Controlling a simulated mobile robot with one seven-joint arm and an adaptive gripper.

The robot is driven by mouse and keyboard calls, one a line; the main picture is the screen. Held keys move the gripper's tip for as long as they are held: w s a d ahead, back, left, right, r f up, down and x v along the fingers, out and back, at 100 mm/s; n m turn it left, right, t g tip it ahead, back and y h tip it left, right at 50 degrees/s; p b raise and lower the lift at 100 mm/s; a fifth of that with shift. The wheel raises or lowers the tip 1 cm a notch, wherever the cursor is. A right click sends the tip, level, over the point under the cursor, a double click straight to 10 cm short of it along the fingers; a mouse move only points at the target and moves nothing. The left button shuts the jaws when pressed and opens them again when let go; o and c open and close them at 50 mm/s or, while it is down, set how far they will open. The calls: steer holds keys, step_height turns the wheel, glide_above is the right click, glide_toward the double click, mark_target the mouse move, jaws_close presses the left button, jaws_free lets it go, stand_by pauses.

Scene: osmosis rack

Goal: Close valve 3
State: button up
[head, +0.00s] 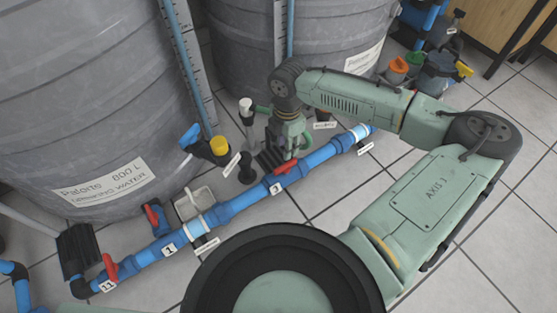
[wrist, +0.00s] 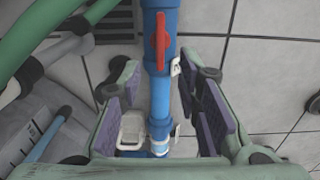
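Valve 3 has a red handle (head: 286,167) on the blue pipe, beside the white label "3" (head: 275,188) in the head view. The handle lies roughly along the pipe. In the wrist view the red handle (wrist: 161,40) is at the upper middle, also in line with the pipe, with a small white label (wrist: 175,67) at its right. My gripper (wrist: 160,80) is open and empty, its purple-padded fingers on either side of the pipe in the picture. The handle appears ahead of the fingertips, not between them. In the head view the fingers are largely hidden behind my wrist.
The blue pipe (head: 240,203) runs along the floor before two grey tanks (head: 85,85). Red-handled valves 1 (head: 152,217) and 11 (head: 110,267) are on its left part. A blue-handled valve (head: 192,137) and yellow cap (head: 219,145) stand near the tank.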

mark_target(285, 164)
step_height(285, 164, down, 10)
steer(key=b, duration=0.4)
steer(key=shift+f, duration=0.25)
jaws_close()
